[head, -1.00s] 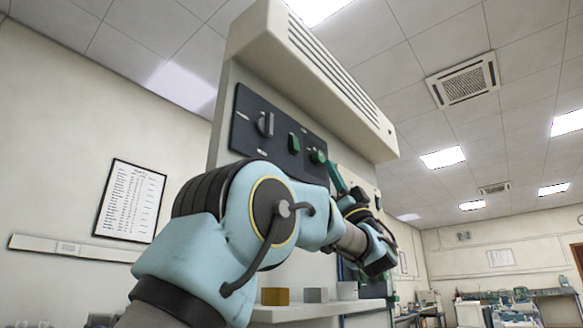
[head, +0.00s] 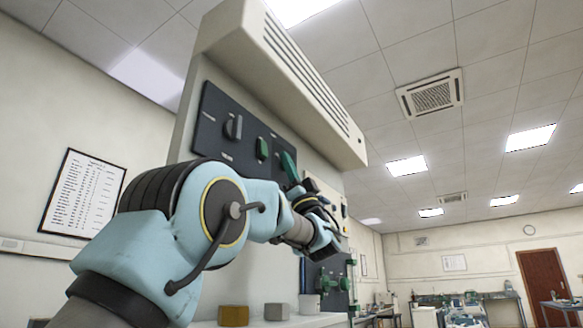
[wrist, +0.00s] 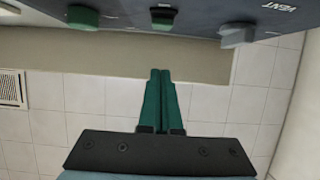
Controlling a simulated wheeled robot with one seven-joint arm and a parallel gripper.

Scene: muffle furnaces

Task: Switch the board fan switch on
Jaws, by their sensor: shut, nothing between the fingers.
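A dark panel (head: 212,112) on the furnace board carries a grey rotary knob (head: 233,127), a green rocker switch (head: 262,148) and a green round knob, which my fingers hide in the head view. In the wrist view the panel is upside down: the green switch (wrist: 162,18) is in the middle, the green knob (wrist: 83,17) to its left, the grey knob (wrist: 237,33) by the word VENT to its right. No label reading board fan is legible. My gripper (wrist: 160,73) is shut and empty, its green fingertips just short of the green switch in the picture; they look apart from it.
A slatted light hood (head: 300,75) juts out above the panel. Below, a shelf (head: 265,322) holds a yellow block (head: 233,316), a grey block (head: 276,311) and a white cup (head: 309,303). More controls sit to the right behind my wrist.

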